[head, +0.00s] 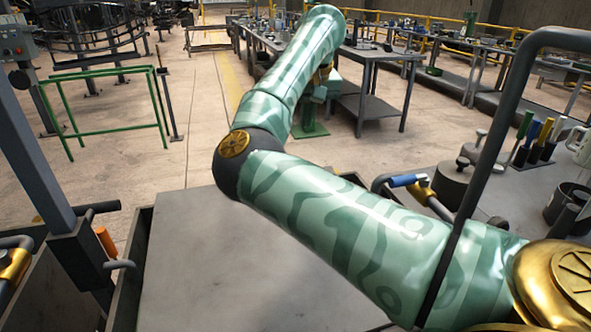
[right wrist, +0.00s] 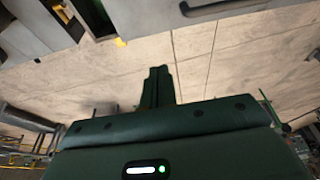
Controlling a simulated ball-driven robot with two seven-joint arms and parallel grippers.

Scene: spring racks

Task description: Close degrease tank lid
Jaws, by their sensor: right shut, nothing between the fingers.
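A flat grey panel (head: 225,255) lies low in the middle of the head view, with dark upright walls at its sides. It may be the tank lid, but I cannot tell for certain. My right arm crosses over it and hides its right part. My right gripper (head: 311,112) is at the far end of that arm, partly hidden by the forearm. In the right wrist view my right gripper (right wrist: 157,82) is shut and empty, with floor behind its fingers. A grey surface with a dark handle (right wrist: 215,8) shows at that view's top edge, apart from the fingers. My left gripper is out of view.
A bench with pots (head: 455,185) and colored-handled tools stands at the right. Long metal tables (head: 370,55) stand at the back. A green rail frame (head: 110,100) stands at the left. Open concrete floor (head: 185,140) lies between.

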